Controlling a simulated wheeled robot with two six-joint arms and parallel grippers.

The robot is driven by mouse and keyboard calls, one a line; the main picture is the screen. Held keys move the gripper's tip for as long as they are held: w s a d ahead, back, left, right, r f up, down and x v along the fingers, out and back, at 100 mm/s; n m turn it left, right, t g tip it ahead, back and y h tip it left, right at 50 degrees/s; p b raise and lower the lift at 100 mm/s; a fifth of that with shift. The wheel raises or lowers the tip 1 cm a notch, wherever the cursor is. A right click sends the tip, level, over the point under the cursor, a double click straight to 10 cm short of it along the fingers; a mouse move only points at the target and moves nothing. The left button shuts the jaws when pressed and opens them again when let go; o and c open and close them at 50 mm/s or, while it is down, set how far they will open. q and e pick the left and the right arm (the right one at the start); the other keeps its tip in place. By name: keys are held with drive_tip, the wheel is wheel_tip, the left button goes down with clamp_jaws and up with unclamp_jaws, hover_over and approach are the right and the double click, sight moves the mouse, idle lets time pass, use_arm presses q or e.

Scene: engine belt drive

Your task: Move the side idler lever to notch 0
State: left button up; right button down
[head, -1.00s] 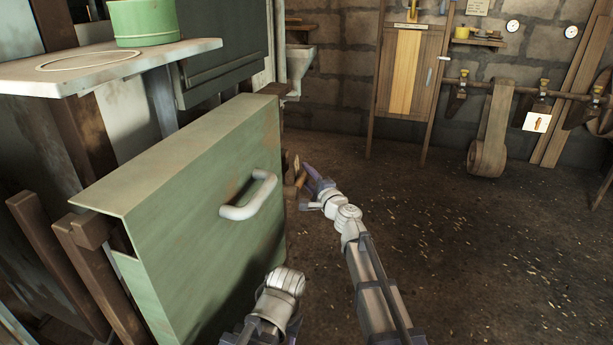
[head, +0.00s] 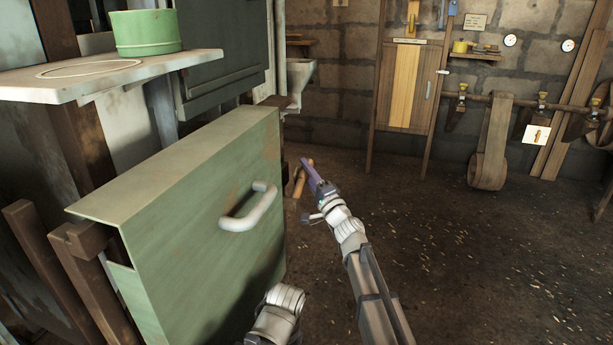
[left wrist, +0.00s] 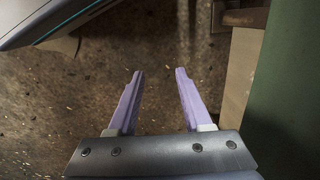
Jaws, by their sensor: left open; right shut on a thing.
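A short wooden handle (head: 301,178), seemingly of the side idler lever, stands tilted just past the far right edge of the green panel (head: 190,210). Its lower part and any notches are hidden or too small to tell. My right gripper (head: 310,172), with purple fingers, is at this handle and shut on it, though the exact contact is hard to see. My left gripper (left wrist: 159,72) is open and empty above the floor in the left wrist view. In the head view only part of my left arm shows, at the bottom.
The green panel has a pale grab handle (head: 249,207) and blocks the view behind it. A pale shelf (head: 190,62) with a green tin (head: 145,32) is at the upper left. A wooden cabinet (head: 408,85) and a hanging belt (head: 490,140) are at the back wall. Open floor lies right.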

drive_tip(key=shift+r, duration=0.1)
idle(0.4)
drive_tip(key=c, duration=0.5)
unclamp_jaws()
drive_tip(key=shift+s, duration=0.15)
drive_tip(key=b+v, duration=0.3)
drive_tip(key=v, duration=0.4)
drive_tip(key=shift+s+d, duration=0.15)
drive_tip(key=shift+s, duration=0.05)
drive_tip(key=shift+f, duration=0.25)
